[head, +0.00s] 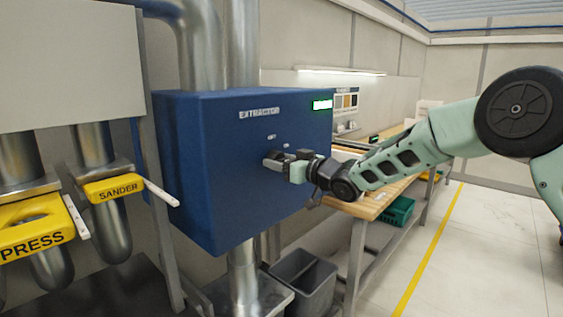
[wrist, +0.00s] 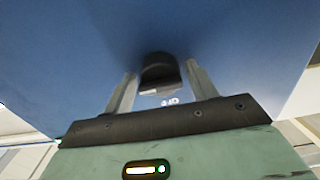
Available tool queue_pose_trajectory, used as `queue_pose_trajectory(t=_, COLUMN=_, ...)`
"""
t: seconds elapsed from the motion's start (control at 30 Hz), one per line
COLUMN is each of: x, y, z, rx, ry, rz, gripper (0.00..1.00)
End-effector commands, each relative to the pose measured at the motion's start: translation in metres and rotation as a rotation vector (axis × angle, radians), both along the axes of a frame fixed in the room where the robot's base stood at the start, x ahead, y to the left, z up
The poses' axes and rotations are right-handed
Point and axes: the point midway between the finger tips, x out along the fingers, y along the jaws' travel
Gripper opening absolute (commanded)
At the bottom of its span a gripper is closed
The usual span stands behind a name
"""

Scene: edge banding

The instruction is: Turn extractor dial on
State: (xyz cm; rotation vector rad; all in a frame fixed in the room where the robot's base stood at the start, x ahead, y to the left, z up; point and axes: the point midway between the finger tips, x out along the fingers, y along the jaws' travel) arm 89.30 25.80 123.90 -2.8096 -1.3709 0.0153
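The blue extractor box (head: 205,150) is mounted on the wall, with an "EXTRACTOR" label and a small lit green display (head: 322,104) at its upper right. The dark dial (wrist: 160,70) on its front face shows in the wrist view; in the head view my gripper mostly hides it. My gripper (head: 275,158) is at the box's front face, below two small white markings. In the wrist view my gripper (wrist: 161,72) is open, with one finger on each side of the dial and a narrow gap on both sides. A small white marking shows just below the dial.
Yellow "SANDER" (head: 113,189) and "PRESS" (head: 35,235) gate handles are on ducts at the left. A metal duct (head: 243,280) runs below the box. Open floor lies at the right.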

Motion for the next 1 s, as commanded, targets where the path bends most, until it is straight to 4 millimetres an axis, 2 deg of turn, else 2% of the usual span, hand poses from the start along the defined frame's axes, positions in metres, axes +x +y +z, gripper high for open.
queue_pose_trajectory(t=0.3, x=0.0, y=0.0, z=0.001, rx=0.0, ry=-0.002, rz=0.0, gripper=0.66)
queue_pose_trajectory(t=0.47, x=-0.007, y=-0.01, z=0.0, rx=-0.001, ry=-0.003, rz=-0.001, gripper=0.66)
queue_pose_trajectory(t=1.0, x=-0.08, y=-0.104, z=-0.001, rx=-0.002, ry=-0.005, rz=-0.003, gripper=0.66)
